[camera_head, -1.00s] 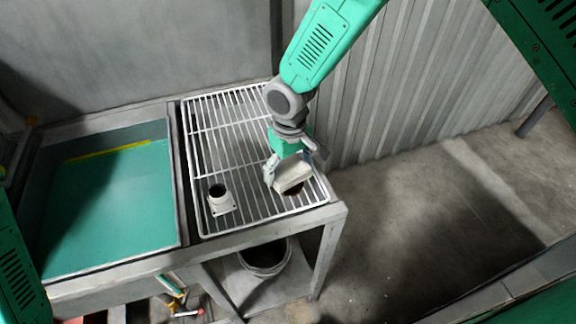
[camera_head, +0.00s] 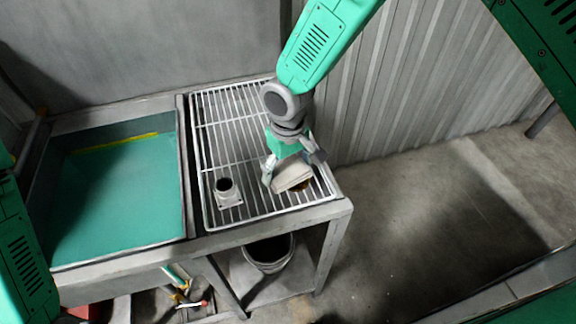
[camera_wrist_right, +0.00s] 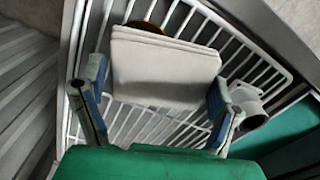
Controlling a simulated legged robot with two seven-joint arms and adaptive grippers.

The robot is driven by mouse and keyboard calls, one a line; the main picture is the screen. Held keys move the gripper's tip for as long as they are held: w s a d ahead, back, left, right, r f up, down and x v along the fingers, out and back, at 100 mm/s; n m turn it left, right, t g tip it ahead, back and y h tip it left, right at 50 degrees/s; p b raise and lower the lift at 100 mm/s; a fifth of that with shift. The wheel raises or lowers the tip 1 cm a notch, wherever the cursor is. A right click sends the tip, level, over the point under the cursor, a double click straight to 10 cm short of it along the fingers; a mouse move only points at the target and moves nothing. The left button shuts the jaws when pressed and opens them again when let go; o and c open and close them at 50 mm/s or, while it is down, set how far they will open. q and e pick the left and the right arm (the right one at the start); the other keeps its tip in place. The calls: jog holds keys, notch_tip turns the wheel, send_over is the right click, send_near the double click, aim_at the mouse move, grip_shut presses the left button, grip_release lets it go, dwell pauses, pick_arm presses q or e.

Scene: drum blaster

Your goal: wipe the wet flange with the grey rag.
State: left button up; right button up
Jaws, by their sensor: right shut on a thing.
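The grey rag (camera_head: 291,175) is a pale, folded pad between the fingers of my right gripper (camera_head: 289,172), which is shut on it over the right part of the white wire rack. The rag also shows in the right wrist view (camera_wrist_right: 163,66), between both blue-grey fingers (camera_wrist_right: 155,108). A pale grey flange (camera_head: 229,194) with a square base and short upright neck stands on the rack, left of the rag and apart from it. It shows in part in the wrist view (camera_wrist_right: 250,108). I cannot tell whether it is wet. My left gripper is out of view.
A brown thing (camera_wrist_right: 146,27) lies mostly hidden behind the rag, on or under the rack (camera_head: 237,131). A teal-bottomed basin (camera_head: 115,200) is left of the rack. A bucket (camera_head: 268,253) stands below. A corrugated wall (camera_head: 400,95) rises behind.

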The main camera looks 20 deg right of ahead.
aim_at(304, 160)
jog(key=shift+d, duration=0.1)
jog(key=shift+w+d+p, duration=0.15)
jog(key=shift+w+d, duration=0.1)
jog(key=shift+d, duration=0.45)
jog(key=shift+w+d+p, duration=0.1)
jog(key=shift+w+d, duration=0.1)
jog(key=shift+d, duration=0.45)
jog(key=shift+w+d+p, duration=0.15)
jog(key=shift+w+d, duration=0.1)
jog(key=shift+d, duration=0.45)
jog(key=shift+a, duration=0.1)
jog(key=shift+s+a, duration=0.25)
jog(key=shift+a, duration=0.45)
jog(key=shift+s+a, duration=0.2)
jog(key=shift+a, duration=0.5)
jog(key=shift+s+a, duration=0.25)
jog(key=shift+a, duration=0.45)
jog(key=shift+d, duration=0.15)
jog(key=shift+w+d+p, duration=0.2)
jog(key=shift+w+d, duration=0.05)
jog(key=shift+d, duration=0.45)
jog(key=shift+w+d+p, duration=0.2)
jog(key=shift+d, duration=0.45)
jog(key=shift+w+d+p, duration=0.2)
jog(key=shift+w+d, duration=0.05)
jog(key=shift+d, duration=0.45)
